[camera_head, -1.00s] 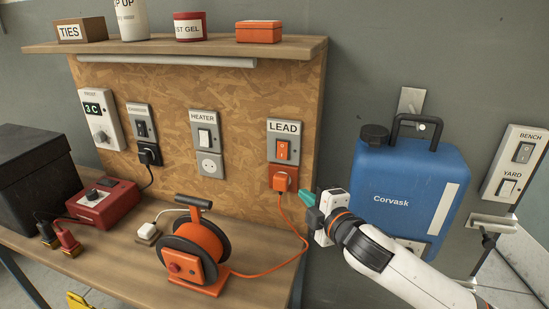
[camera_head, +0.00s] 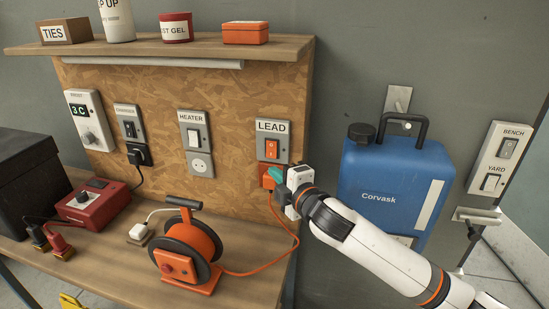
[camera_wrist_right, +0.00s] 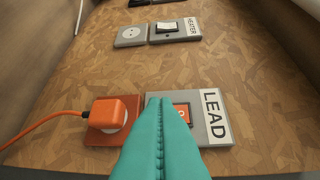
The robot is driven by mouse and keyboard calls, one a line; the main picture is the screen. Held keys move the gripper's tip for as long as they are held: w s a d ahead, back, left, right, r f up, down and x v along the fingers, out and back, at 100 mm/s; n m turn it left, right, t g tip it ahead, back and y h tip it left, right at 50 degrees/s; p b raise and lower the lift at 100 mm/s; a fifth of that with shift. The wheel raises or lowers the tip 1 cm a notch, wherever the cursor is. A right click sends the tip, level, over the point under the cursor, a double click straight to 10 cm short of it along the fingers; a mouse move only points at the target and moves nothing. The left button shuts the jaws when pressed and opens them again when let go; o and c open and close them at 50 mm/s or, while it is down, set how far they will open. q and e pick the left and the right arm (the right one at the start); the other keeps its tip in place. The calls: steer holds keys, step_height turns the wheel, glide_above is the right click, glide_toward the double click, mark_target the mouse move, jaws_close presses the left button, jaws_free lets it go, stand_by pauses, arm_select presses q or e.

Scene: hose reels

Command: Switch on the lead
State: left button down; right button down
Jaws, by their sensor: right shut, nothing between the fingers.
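The switch plate labelled LEAD (camera_head: 272,141) is on the chipboard panel, with an orange rocker switch (camera_head: 271,149). Below it an orange plug (camera_head: 270,175) sits in an orange socket, and its cord runs to the orange hose-type reel (camera_head: 190,255) on the bench. My right gripper (camera_head: 266,183) is shut and empty, its teal fingers in front of the plug area just below the switch. In the right wrist view the teal fingertips (camera_wrist_right: 162,103) overlap the orange rocker (camera_wrist_right: 182,113) and hide part of it; contact cannot be told. My left gripper is not in view.
The HEATER switch (camera_head: 194,139) and other plates are to the left on the panel. A blue Corvask canister (camera_head: 385,190) hangs right of the panel, close to my right arm. A shelf (camera_head: 170,57) with boxes is above. A red box (camera_head: 92,204) stands on the bench.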

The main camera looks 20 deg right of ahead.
mark_target(269, 156)
steer(key=w, duration=0.2)
steer(key=w+d+p, duration=0.1)
steer(key=w, duration=0.3)
steer(key=shift+w+d+f+p, duration=0.25)
steer(key=shift+w+f+p, duration=0.15)
steer(key=shift+w+d+f+b, duration=0.1)
steer(key=shift+f+b, duration=0.2)
steer(key=shift+b, duration=0.2)
steer(key=shift+w+r+t, duration=0.1)
steer(key=shift+r+t, duration=0.05)
steer(key=shift+t, duration=0.15)
